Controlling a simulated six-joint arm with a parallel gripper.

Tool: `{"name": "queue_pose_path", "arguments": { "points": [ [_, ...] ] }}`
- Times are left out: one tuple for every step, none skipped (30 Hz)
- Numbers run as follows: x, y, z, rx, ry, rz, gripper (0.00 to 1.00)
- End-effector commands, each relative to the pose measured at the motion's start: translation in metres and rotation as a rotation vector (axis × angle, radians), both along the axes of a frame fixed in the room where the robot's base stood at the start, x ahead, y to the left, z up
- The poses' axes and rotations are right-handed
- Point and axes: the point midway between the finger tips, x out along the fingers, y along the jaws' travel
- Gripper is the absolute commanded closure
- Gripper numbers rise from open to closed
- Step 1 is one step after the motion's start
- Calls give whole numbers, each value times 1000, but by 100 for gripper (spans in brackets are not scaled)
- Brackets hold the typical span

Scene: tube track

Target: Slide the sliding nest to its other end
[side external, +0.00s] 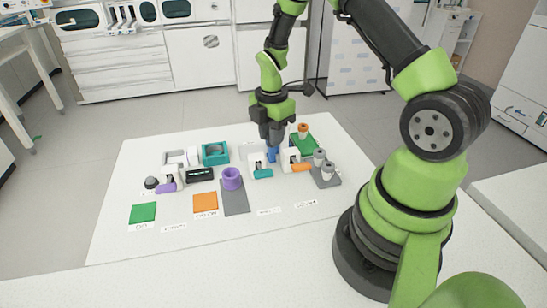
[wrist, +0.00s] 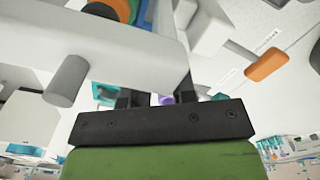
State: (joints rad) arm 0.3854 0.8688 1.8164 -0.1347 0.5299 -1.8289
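A purple ring-shaped holder (side external: 232,179) stands on a long grey plate (side external: 235,203) left of my gripper in the side view. I cannot tell for certain whether it is the sliding nest. My gripper (side external: 272,140) points down over a blue part (side external: 272,154) between two white blocks. In the wrist view its finger bases (wrist: 157,98) stand apart, but a white bar (wrist: 90,55) hides the fingertips. I cannot tell whether the fingers touch or hold the blue part.
A teal square frame (side external: 215,153), an orange pad (side external: 205,203) and a green pad (side external: 143,213) lie left of my gripper. Grey posts (side external: 327,172) and an orange lever (side external: 302,167) are close on its right. The front of the white table is clear.

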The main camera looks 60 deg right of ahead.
Motion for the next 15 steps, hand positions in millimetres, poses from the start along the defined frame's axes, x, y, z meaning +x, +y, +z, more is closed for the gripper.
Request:
{"name": "queue_pose_path", "arguments": {
  "points": [
    [0, 0, 0, 0, -1, 1, 88],
    [0, 0, 0, -1, -2, 1, 93],
    [0, 0, 0, -1, -2, 1, 93],
    [0, 0, 0, -1, -2, 2, 93],
    [1, 0, 0, -1, -2, 2, 93],
    [1, 0, 0, -2, -3, 3, 93],
    [1, 0, 0, -2, -3, 3, 93],
    [2, 1, 0, -2, -3, 3, 93],
    [3, 2, 0, -2, -3, 4, 93],
    [5, 4, 0, -1, -3, 4, 94],
    [6, 5, 0, -2, -4, 5, 94],
    [8, 7, 0, -2, -5, 6, 94],
    [10, 8, 0, -2, -5, 6, 94],
    [11, 9, 0, -3, -6, 6, 94],
    [13, 11, 0, -3, -6, 6, 94]
  ]
}}
